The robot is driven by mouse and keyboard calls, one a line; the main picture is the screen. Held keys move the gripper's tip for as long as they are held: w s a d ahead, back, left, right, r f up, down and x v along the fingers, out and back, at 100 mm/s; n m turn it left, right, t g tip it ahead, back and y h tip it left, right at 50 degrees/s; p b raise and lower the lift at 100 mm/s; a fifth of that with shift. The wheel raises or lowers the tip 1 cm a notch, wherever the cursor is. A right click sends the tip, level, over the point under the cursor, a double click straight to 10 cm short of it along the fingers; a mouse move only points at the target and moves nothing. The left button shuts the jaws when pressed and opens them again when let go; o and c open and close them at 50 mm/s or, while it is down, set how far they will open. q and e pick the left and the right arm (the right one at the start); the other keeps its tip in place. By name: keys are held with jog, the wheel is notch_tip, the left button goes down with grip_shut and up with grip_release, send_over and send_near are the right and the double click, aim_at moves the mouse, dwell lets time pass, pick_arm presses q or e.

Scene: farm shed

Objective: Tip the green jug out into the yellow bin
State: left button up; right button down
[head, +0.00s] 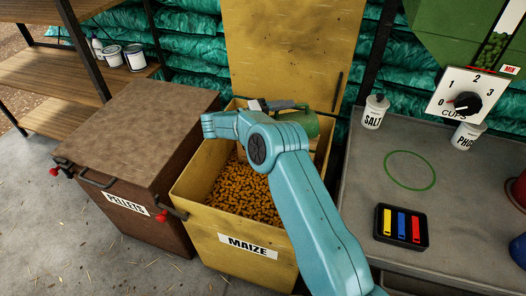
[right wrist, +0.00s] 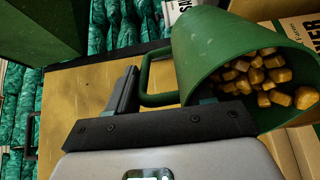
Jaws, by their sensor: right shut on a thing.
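The yellow bin (head: 190,190), labelled MAIZE, stands open with its lid raised at the back, and orange-brown pieces lie inside. My right arm reaches over it. My right gripper (head: 277,104) is shut on the green jug (head: 308,124), which appears above the back right part of the bin, partly hidden by my arm. In the right wrist view the jug (right wrist: 200,55) is tilted, with orange chunks (right wrist: 262,75) inside near its mouth. Its handle (right wrist: 146,75) is at the jaws of my gripper (right wrist: 160,98). My left gripper is not in view.
A brown lidded PELLETS bin (head: 140,120) stands left of the yellow bin. The raised lid (head: 290,45) stands behind the jug.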

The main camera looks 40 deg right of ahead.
jog(key=shift+w+a+r+h+b, duration=0.2)
jog(key=shift+w+a+h+b, duration=0.1)
jog(key=shift+a+h, duration=0.2)
dwell(0.3)
jog(key=r+p, duration=0.1)
jog(key=p, duration=0.8)
jog(key=shift+w+a+g+h+p, duration=0.15)
jog(key=shift+a+g+h+p, duration=0.2)
jog(key=shift+a+g+h, duration=0.05)
jog(key=p, duration=0.4)
jog(key=shift+w+a+h, duration=0.25)
jog(key=shift+h, duration=0.05)
jog(key=shift+a+f+p, duration=0.15)
jog(key=shift+p, duration=1.05)
jog(key=shift+a+f+g, duration=0.1)
jog(key=shift+f+g, duration=0.05)
jog(key=shift+g, duration=0.15)
jog(key=shift+w+a+h, duration=0.1)
jog(key=shift+w+h, duration=0.15)
jog(key=shift+h, duration=0.15)
jog(key=shift+a, duration=0.15)
